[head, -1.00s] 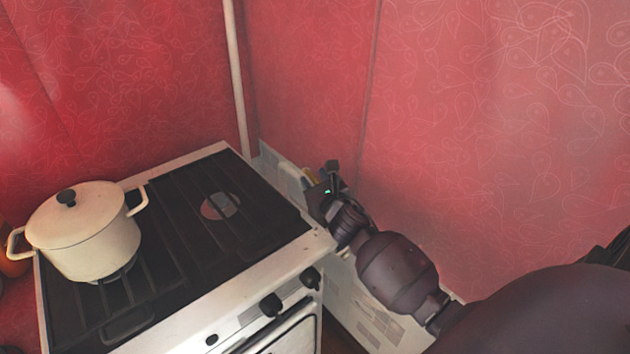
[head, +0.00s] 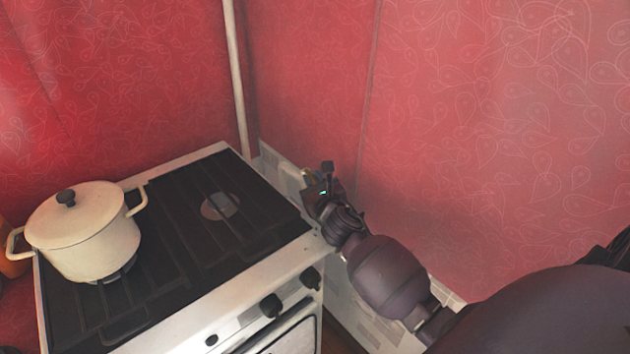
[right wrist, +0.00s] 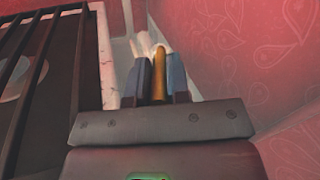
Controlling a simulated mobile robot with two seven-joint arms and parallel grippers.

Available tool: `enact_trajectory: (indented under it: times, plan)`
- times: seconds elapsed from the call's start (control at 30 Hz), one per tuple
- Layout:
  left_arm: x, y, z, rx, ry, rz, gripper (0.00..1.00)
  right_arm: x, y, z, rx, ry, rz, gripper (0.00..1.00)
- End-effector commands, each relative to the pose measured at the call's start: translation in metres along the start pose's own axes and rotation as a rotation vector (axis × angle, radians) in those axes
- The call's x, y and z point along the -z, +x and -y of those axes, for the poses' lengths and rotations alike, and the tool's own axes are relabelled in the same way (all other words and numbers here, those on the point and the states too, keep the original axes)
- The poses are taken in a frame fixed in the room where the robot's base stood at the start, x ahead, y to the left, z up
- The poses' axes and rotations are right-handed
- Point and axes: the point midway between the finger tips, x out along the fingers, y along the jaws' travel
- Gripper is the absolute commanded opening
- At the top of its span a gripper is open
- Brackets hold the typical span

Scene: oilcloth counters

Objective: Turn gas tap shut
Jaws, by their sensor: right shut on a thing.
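The gas tap's yellow lever (right wrist: 159,76) shows in the right wrist view, between the two grey fingers of my right gripper (right wrist: 160,62). The gripper is shut on it. A pale pipe or fitting lies just beyond the lever. In the head view my right gripper (head: 308,182) is in the narrow gap between the stove's right side and the red wall. There the lever is mostly hidden by the gripper, so its angle to the pipe is hard to tell. My left gripper is not in view.
The stove (head: 268,262) stands left of my right arm, its edge close to the gripper. A cream lidded pot (head: 85,235) sits on its left burner. Black knobs (head: 271,305) are on its front. A thin pale pipe (head: 236,80) runs up the corner.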

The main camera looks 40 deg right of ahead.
Motion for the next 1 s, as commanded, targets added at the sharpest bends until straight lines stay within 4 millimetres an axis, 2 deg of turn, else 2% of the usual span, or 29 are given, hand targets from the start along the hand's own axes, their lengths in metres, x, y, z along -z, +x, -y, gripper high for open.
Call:
enact_trajectory:
  times: [0.47,0.5,0.63,0.67,1.0]
  plan:
    - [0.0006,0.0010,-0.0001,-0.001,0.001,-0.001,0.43,-0.0001,-0.0006,-0.0033,0.053,0.001,-0.011,0.00]
    - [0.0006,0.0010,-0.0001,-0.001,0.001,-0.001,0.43,0.0000,-0.0006,-0.0033,0.053,0.001,-0.011,0.20]
    - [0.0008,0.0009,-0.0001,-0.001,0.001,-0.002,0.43,-0.0002,-0.0006,-0.0032,0.053,0.001,-0.011,0.40]
    - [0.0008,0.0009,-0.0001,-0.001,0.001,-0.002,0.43,-0.0002,-0.0005,-0.0032,0.053,0.001,-0.011,0.42]
    - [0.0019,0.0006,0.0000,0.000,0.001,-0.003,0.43,-0.0007,-0.0040,-0.0030,0.053,0.001,-0.010,0.42]
